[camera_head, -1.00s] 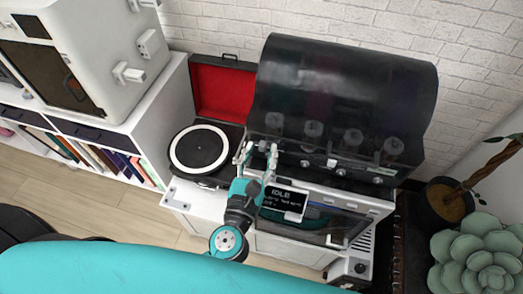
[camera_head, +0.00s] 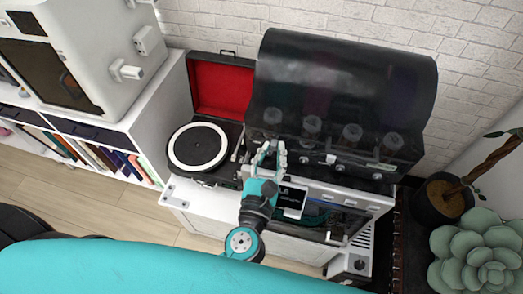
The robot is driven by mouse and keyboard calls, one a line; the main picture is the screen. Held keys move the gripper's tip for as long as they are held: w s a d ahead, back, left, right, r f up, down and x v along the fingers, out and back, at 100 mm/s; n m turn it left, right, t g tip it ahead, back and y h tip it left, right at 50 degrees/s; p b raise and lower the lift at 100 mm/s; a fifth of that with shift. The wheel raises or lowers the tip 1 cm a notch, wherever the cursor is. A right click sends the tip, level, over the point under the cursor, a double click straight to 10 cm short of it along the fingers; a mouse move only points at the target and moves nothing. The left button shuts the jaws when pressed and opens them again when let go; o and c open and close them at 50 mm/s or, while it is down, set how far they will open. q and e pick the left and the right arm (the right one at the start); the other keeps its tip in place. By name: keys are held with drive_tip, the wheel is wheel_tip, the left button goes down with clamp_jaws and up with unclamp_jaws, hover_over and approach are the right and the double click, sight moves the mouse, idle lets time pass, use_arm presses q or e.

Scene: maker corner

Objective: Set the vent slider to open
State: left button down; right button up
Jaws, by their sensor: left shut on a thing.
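My left gripper (camera_head: 269,148) reaches up to the front control strip of the machine with the dark hood (camera_head: 340,90). Its pale fingers are closed around a small part at the left end of that strip, which appears to be the vent slider. The fingers hide most of this part, so its exact setting cannot be read. My right gripper is out of view.
A small display (camera_head: 291,200) sits just right of my left wrist. A record player (camera_head: 200,148) with a red-lined lid stands to the left. A potted plant (camera_head: 445,200) and a succulent (camera_head: 480,250) stand at the right.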

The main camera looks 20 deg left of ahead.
use_arm(q)
drive_tip(key=c, duration=1.6)
unclamp_jaws()
drive_tip(key=shift+d, duration=0.1)
drive_tip(key=shift+c, duration=0.2)
drive_tip(key=o, duration=0.4)
drive_tip(key=shift+d, duration=0.2)
drive_tip(key=shift+a, duration=0.1)
drive_tip(key=shift+s, duration=0.3)
drive_tip(key=s, duration=1.1)
drive_tip(key=shift+s, duration=0.2)
